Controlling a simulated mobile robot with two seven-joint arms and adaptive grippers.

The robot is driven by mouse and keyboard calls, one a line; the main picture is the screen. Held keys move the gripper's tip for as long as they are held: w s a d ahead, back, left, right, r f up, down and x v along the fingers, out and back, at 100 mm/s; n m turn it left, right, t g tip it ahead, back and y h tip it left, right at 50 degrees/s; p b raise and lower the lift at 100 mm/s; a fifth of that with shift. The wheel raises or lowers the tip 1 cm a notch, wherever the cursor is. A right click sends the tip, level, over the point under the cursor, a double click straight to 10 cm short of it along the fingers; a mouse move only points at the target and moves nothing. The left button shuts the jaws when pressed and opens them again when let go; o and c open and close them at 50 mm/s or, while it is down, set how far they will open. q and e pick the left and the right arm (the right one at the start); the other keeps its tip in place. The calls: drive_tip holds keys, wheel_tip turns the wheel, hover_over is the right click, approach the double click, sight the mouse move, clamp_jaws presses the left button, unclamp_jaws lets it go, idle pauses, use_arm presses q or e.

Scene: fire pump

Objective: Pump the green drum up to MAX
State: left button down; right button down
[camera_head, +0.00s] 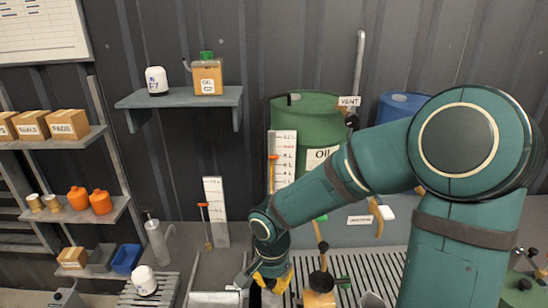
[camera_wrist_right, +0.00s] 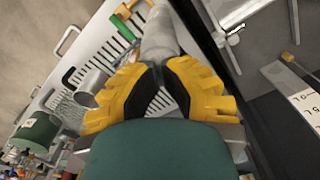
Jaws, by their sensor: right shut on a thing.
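The green drum (camera_head: 308,118), labelled Oil, stands against the back wall, partly hidden by my right arm. A white scale (camera_head: 283,148) with an orange pointer (camera_head: 273,157) stands at its left side. My right gripper (camera_head: 268,281) has yellow fingers and is low in the middle of the head view, left of the drum's base. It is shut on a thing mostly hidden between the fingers. In the right wrist view, the fingers (camera_wrist_right: 156,88) are close together, and a grey cylinder (camera_wrist_right: 160,38) lies just beyond them. My left gripper is out of view.
A second scale (camera_head: 216,212) with an orange pointer stands left of my right arm. A blue drum (camera_head: 404,104) is behind the arm. Shelves with boxes line the left.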

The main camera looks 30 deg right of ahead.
drive_tip(key=shift+r+p, duration=1.2)
drive_tip(key=shift+r, duration=2.05)
drive_tip(key=shift+f, duration=0.15)
drive_tip(key=shift+f, duration=4)
drive_tip(key=shift+r, duration=4.15)
